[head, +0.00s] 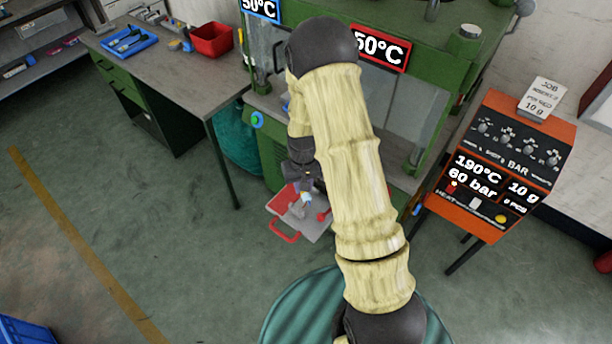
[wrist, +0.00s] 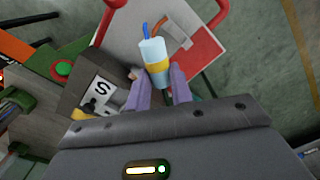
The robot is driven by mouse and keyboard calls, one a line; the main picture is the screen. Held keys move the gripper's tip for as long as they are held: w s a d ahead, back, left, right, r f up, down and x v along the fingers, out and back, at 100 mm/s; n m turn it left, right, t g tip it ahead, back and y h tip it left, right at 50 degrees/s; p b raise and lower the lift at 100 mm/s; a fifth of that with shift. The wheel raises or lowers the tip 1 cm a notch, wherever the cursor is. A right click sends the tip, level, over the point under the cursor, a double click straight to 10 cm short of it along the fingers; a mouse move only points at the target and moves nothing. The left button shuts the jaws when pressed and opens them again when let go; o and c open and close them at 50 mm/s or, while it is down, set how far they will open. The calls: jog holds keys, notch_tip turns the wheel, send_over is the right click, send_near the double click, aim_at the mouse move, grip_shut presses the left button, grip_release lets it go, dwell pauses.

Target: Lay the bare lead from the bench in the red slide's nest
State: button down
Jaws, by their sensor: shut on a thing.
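My gripper (wrist: 160,88) is shut on the bare lead (wrist: 153,53), a pale blue-white piece with a yellow band and a blue and a brown wire end. In the head view the lead (head: 306,197) shows small below my gripper (head: 303,185). The red slide (head: 284,229), a grey plate with red edges and a red handle, sticks out from the green press. In the wrist view the lead is in front of the slide's plate (wrist: 125,35); I cannot tell whether it touches it. The nest is not clearly visible.
The green press (head: 430,95) stands behind the slide. An orange control console (head: 505,165) is at the right. The bench (head: 185,85) at the left holds a blue tray (head: 130,41) and a red bin (head: 211,40).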

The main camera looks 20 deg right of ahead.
jog(key=shift+r+m+p, duration=0.8)
jog(key=shift+m+p, duration=0.35)
jog(key=shift+m, duration=0.05)
jog(key=r+m+p, duration=0.1)
jog(key=m+p, duration=0.1)
jog(key=m, duration=0.1)
jog(key=shift+s+r+m+p, duration=0.15)
jog(key=shift+r+m+p, duration=0.15)
jog(key=shift+r, duration=0.1)
jog(key=m+p, duration=0.1)
jog(key=r+m, duration=0.1)
jog(key=m, duration=0.1)
jog(key=shift+p, duration=0.4)
jog(key=shift+r+m, duration=0.1)
jog(key=shift+m, duration=0.8)
jog(key=shift+s+f, duration=0.1)
jog(key=shift+f, duration=0.15)
